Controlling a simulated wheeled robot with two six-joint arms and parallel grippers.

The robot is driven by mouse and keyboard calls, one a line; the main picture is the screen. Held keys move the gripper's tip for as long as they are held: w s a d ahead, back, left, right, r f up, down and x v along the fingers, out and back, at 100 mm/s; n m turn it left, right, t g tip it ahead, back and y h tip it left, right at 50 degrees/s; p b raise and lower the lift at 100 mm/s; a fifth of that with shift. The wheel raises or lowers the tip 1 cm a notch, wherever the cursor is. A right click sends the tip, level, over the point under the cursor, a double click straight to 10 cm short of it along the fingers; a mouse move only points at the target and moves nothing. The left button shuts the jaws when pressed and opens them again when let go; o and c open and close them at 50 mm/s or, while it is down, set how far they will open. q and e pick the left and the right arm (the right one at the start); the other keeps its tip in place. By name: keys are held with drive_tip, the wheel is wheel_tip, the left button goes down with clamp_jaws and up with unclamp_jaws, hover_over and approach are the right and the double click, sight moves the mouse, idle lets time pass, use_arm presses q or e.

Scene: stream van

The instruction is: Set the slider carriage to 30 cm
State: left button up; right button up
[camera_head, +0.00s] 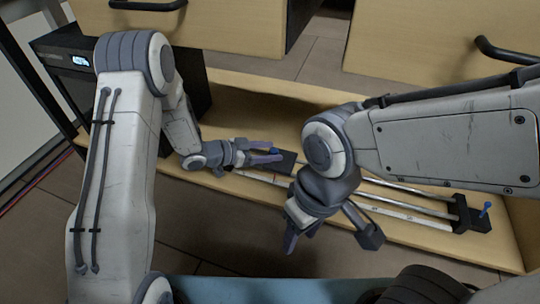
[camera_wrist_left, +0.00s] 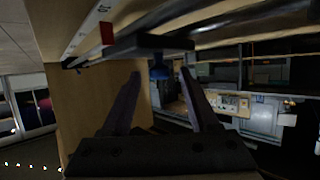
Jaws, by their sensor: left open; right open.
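The slider's two metal rails (camera_head: 405,196) run along the wooden shelf beside a white printed scale (camera_head: 395,213). The black carriage (camera_head: 287,163) is near the rails' left part, with a blue knob (camera_head: 275,151) on it. My left gripper (camera_head: 266,154) is open at the knob. In the left wrist view, the blue knob (camera_wrist_left: 158,70) shows between the open fingertips, under the dark carriage (camera_wrist_left: 150,43); I cannot tell if they touch it. A red mark (camera_wrist_left: 107,33) shows on the scale. My right gripper (camera_head: 328,240) is open and empty, in front of the rails, hiding part of them.
A black device with a lit display (camera_head: 80,60) stands at the left. Wooden drawers with black handles (camera_head: 505,50) hang above. The shelf's front edge is below the scale.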

use_arm(q)
drive_tip(key=shift+w+d, duration=0.1)
drive_tip(key=shift+d, duration=0.05)
clamp_jaws()
idle(1.4)
